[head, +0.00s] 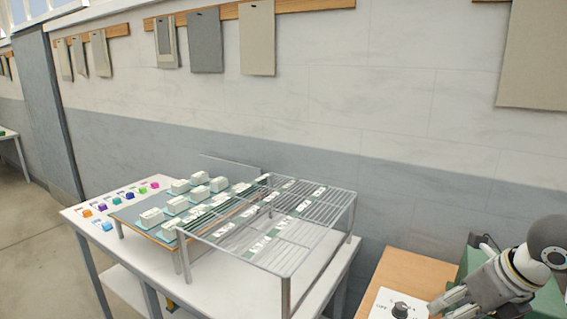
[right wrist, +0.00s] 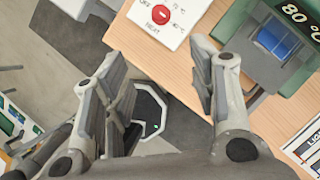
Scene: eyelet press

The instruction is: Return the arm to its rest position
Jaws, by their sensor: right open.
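Below and beyond the fingers are the wooden bench edge and the floor. A white panel with a red dial (right wrist: 161,15) lies on the bench, clear of the fingertips. My left gripper is in neither view.
A wooden bench (head: 392,266) carries a green machine (right wrist: 236,22) with an 80 °C display, close to my right gripper. A white table (head: 228,283) with a wire rack (head: 318,248), pale blocks and small coloured pieces stands left. Open floor (head: 28,220) lies far left.

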